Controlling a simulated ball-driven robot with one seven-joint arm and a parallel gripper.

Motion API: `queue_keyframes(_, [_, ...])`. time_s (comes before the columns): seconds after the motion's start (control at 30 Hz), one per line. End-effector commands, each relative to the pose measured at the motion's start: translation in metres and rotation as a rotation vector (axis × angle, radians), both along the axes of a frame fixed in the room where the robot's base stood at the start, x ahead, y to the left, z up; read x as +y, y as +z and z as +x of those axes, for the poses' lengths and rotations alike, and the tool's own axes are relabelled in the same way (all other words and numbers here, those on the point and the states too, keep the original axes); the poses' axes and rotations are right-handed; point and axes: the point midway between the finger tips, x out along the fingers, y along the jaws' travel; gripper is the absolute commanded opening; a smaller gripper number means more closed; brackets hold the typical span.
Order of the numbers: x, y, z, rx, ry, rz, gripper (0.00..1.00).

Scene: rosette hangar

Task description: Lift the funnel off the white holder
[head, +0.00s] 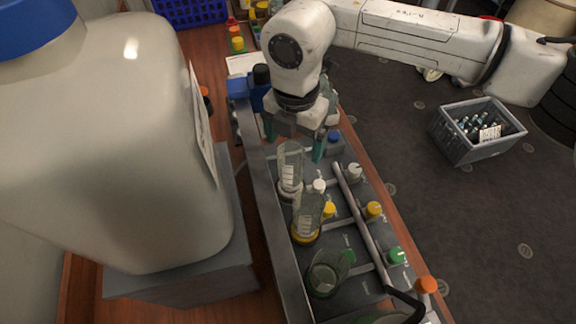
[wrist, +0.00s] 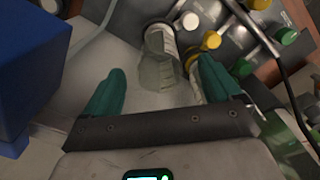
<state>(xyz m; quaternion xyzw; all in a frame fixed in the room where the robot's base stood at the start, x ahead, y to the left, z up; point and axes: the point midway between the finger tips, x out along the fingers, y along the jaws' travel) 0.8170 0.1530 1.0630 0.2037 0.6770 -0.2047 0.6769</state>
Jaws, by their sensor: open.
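A clear funnel (head: 290,157) with a pale label stands in a white holder (head: 287,192) in the bench rack. It also shows in the wrist view (wrist: 158,72), with the white holder (wrist: 160,29) behind it. My gripper (head: 293,145) has its green fingers spread apart, close to the funnel's upper end in the head view. In the wrist view my gripper (wrist: 160,88) is open and empty, with the funnel seen between and beyond the fingertips. I cannot tell whether a finger touches it. The holder's far side is hidden.
A similar clear vessel on a yellow holder (head: 305,237) and a green-tinted vessel (head: 325,272) stand nearer in the row. A rail (head: 361,215) and several coloured knobs lie to the right. A large white tank (head: 120,150) fills the left. A blue block (wrist: 35,55) is close left of the gripper.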

Motion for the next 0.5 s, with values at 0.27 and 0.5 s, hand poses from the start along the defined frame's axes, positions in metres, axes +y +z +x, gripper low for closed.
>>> queue_keyframes(0.27, [0.008, -0.025, -0.005, 0.004, 0.001, 0.001, 0.91])
queue_keyframes(0.5, [0.009, -0.052, -0.006, 0.001, 0.000, 0.002, 0.91])
